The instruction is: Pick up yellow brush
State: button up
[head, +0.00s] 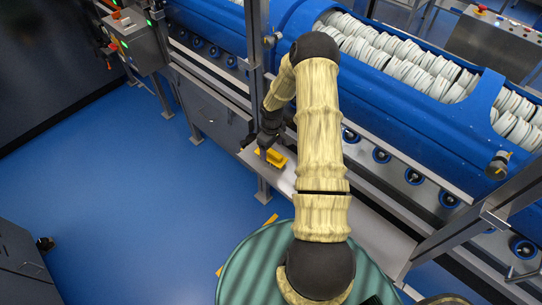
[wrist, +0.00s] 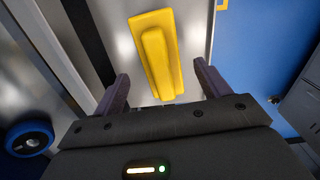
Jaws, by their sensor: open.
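The yellow brush (head: 277,160) lies on a narrow grey metal shelf (head: 377,226) beside the blue machine. In the wrist view the yellow brush (wrist: 158,55) shows as a flat yellow plate with a raised handle along it, slightly tilted, at the upper middle. My gripper (head: 264,150) is just above and beside the brush in the head view, partly dark and hard to make out. In the wrist view my gripper (wrist: 160,82) is open and empty, its two dark fingers apart on either side of the brush's near end. Bristles are not visible.
The blue machine (head: 395,100) with rows of white discs runs behind the shelf. A metal post (head: 255,60) stands close behind my gripper. A green round drum top (head: 250,265) is near my base. Blue floor (head: 130,190) is clear at left.

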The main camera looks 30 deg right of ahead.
aim_at(271, 150)
jog(key=shift+a+f+p, duration=0.1)
jog(key=shift+f+p, duration=0.45)
jog(key=shift+f, duration=1.7)
jog(key=c, duration=1.1)
jog(key=shift+r, duration=0.15)
notch_tip(271, 150, up, 10)
jog(key=shift+f+b, duration=0.1)
jog(key=shift+b, duration=0.7)
